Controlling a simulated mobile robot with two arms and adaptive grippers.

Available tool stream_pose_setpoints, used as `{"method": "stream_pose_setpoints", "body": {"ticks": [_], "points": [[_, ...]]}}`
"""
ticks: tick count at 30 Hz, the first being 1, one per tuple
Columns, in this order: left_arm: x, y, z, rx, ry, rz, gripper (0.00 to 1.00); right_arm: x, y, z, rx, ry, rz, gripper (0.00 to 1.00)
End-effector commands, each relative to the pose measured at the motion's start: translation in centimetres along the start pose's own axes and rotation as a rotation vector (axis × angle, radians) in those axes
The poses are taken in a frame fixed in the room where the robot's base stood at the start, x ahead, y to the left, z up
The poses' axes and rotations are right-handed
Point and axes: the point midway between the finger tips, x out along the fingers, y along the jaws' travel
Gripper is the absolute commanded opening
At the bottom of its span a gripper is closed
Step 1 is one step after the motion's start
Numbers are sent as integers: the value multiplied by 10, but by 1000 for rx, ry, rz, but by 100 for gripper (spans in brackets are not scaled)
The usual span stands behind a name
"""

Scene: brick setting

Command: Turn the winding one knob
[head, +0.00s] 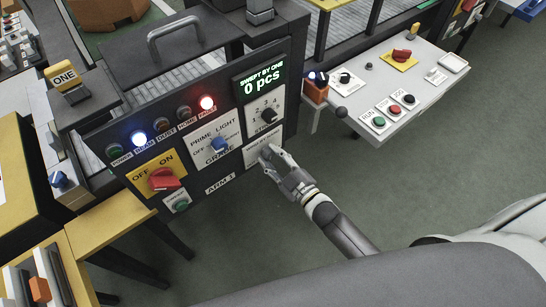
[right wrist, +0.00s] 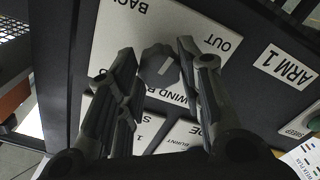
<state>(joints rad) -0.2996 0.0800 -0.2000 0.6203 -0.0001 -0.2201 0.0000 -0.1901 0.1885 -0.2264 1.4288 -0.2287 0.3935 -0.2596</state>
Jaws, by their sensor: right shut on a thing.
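The winding one knob (right wrist: 160,66) is a dark grey rotary knob with a pale pointer mark, on a white plate (right wrist: 195,40) that reads upside down in the right wrist view. Letters "WIND", "BACK" and "OUT" are legible there. My right gripper (right wrist: 157,58) has a finger on each side of the knob and is shut on it. In the head view my right gripper (head: 270,156) is at the lower right of the dark control panel (head: 235,183) and covers the knob. My left gripper is not in view.
The same panel holds a red off/on switch (head: 164,179), a blue knob (head: 219,145), a black selector (head: 268,116) and a display (head: 262,82) reading "0 pcs". A grey console (head: 420,85) with buttons stands to the right. Open floor (head: 430,170) lies below it.

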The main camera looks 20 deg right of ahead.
Motion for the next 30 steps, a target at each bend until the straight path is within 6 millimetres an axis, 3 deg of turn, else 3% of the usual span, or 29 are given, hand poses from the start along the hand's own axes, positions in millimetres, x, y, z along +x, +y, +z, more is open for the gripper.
{"method": "stream_pose_setpoints", "body": {"ticks": [5, 6, 10, 22, 30], "points": [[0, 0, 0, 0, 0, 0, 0, -1, -1, 1, -1, -3, -2, 10], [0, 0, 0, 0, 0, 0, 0, -1, -1, 1, -1, -3, -2, 38], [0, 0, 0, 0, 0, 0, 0, -1, -1, 1, -1, -2, -1, 55], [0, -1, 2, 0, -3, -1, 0, -5, -1, 1, -1, -2, -1, 56], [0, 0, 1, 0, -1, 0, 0, -49, -1, 2, -2, -5, -3, 56]]}}
